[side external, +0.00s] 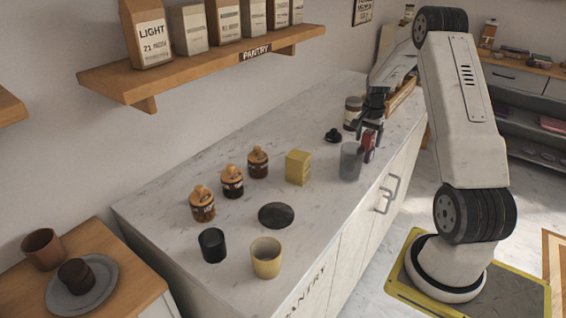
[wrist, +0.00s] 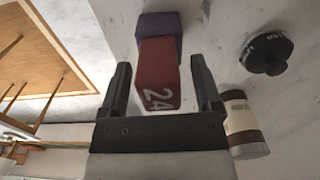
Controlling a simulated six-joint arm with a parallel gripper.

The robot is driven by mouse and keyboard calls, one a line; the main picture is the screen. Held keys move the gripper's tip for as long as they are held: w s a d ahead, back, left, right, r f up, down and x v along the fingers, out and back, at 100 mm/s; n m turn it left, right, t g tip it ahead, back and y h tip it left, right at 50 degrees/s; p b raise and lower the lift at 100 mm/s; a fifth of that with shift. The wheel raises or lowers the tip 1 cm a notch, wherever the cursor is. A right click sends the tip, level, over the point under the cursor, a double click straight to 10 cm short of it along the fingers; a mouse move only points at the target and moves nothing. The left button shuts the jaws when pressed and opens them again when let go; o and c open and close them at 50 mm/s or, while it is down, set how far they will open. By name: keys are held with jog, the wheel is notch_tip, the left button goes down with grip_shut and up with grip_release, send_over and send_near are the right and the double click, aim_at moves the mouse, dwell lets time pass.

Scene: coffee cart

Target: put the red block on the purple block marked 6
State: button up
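The red block (wrist: 158,70), marked 24, lies between the fingers of my gripper (wrist: 163,82) in the wrist view. A gap shows on each side of it, so the fingers are open around it. The purple block (wrist: 158,24) is just beyond the red block and partly hidden by it. I cannot tell whether the two touch or are stacked, and no 6 is visible. In the side view my gripper (side external: 369,124) points down near the counter's right end, with the red block (side external: 370,143) at its fingers. The purple block is not clear there.
A grey cup (side external: 350,161) stands close to the gripper. A brown-and-white jar (wrist: 243,125) and a black knobbed lid (wrist: 267,53) are nearby. Wooden-lidded jars (side external: 232,182), a yellow box (side external: 298,167), a black disc (side external: 276,215) and cups stand farther along the counter (side external: 325,225).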

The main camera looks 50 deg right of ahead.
aim_at(369, 132)
jog(key=shift+r, duration=0.15)
notch_tip(369, 132, up, 12)
dwell(0.7)
dwell(0.5)
jog(key=w+a+f+n, duration=0.1)
jog(key=w+a+n, duration=0.15)
jog(key=a, duration=0.55)
jog(key=w+a+f+n+t, duration=0.1)
jog(key=a+n, duration=0.3)
jog(key=a, duration=0.4)
jog(key=w+a+f+n, duration=0.1)
jog(key=w+a+n, duration=0.15)
jog(key=a, duration=0.45)
jog(key=s+a+f+n, duration=0.2)
jog(key=s+a+n, duration=0.2)
jog(key=a, duration=0.5)
jog(key=s+a+f+n+t, duration=0.1)
jog(key=s+a+f+n, duration=0.1)
jog(key=s+a+n, duration=0.3)
jog(key=a, duration=0.4)
jog(key=shift+f+t, duration=0.2)
jog(key=shift+t, duration=0.1)
